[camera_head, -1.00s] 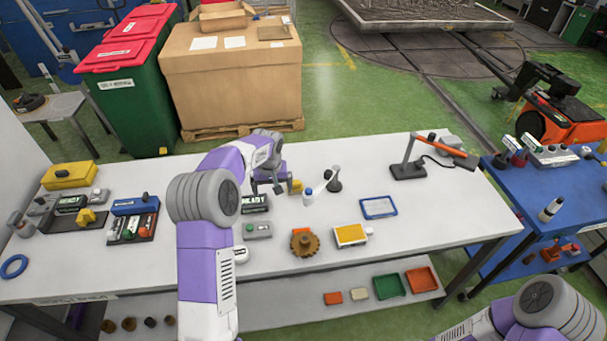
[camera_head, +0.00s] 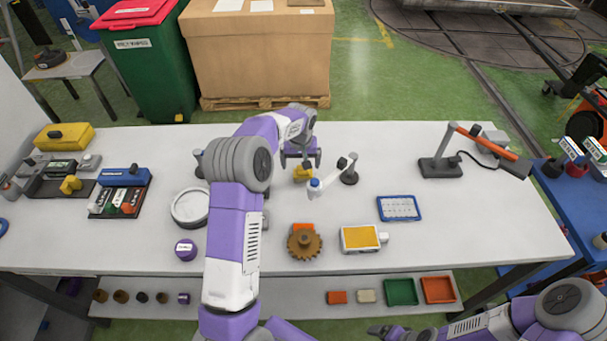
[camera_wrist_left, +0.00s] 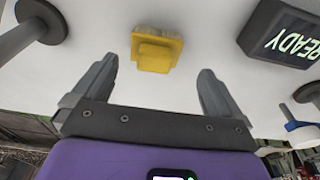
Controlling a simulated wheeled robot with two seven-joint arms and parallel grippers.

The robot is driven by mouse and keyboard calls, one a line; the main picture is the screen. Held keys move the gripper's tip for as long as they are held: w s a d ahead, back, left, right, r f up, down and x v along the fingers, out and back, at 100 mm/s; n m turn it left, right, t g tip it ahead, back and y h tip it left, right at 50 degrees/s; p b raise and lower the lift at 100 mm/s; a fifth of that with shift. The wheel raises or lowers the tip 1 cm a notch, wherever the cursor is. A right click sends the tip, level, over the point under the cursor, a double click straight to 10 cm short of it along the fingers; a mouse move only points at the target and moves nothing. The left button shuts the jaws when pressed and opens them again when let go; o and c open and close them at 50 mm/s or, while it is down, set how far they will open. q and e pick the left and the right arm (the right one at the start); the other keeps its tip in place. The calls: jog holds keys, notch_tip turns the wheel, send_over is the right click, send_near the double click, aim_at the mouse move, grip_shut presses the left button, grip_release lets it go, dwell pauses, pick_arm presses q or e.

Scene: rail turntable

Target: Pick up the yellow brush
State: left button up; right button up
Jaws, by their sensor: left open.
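A small yellow block with a raised top and rough edges, which I take for the yellow brush (camera_head: 302,174), lies on the white table. In the left wrist view the brush (camera_wrist_left: 156,50) is beyond the fingertips, between their lines, and untouched. My left gripper (camera_head: 302,160) is open and empty, at the brush in the head view. Its two fingers also show in the left wrist view (camera_wrist_left: 158,82). A dark part that looks like my right gripper (camera_head: 388,330) is at the bottom edge; its jaws are unclear.
A white jointed arm on a dark base (camera_head: 349,176) stands just right of the brush. A READY display (camera_wrist_left: 285,35) is close by in the wrist view. A brown gear (camera_head: 304,242), a yellow-topped white box (camera_head: 360,238) and a blue-framed panel (camera_head: 399,208) lie nearer the front.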

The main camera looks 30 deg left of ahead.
aim_at(303, 171)
pick_arm(q)
jog(key=f, duration=0.3)
jog(key=w+f, duration=0.1)
jog(key=f, duration=0.1)
jog(key=shift+d+f, duration=0.1)
jog(key=shift+d, duration=0.05)
jog(key=c, duration=1.1)
